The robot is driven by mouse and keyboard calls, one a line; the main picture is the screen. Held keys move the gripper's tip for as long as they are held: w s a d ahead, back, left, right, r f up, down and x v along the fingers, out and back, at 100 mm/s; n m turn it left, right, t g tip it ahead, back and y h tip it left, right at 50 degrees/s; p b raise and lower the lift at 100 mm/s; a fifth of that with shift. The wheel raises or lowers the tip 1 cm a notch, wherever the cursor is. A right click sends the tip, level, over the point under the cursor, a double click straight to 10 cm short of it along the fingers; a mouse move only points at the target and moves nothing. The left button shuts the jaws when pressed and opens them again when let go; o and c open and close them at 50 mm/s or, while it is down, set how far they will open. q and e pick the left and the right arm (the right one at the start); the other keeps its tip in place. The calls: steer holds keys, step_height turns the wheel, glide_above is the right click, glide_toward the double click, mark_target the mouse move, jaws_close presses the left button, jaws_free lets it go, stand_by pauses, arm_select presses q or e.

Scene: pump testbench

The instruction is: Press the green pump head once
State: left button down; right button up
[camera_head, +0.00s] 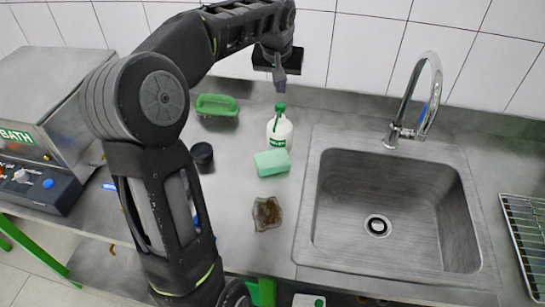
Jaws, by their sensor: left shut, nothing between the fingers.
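A white bottle (279,131) with a green pump head (280,108) stands upright on the steel counter, left of the sink. My left arm comes in from the left and reaches over the counter. My left gripper (279,85) is shut and empty, pointing down just above the pump head. A small gap seems to show between the fingertips and the pump head, but I cannot tell for sure whether they touch. My right gripper is not in view.

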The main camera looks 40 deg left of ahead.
arm_select(q)
step_height(320, 180, up, 3)
steer(key=shift+r+p, duration=0.2)
steer(key=shift+p, duration=0.8)
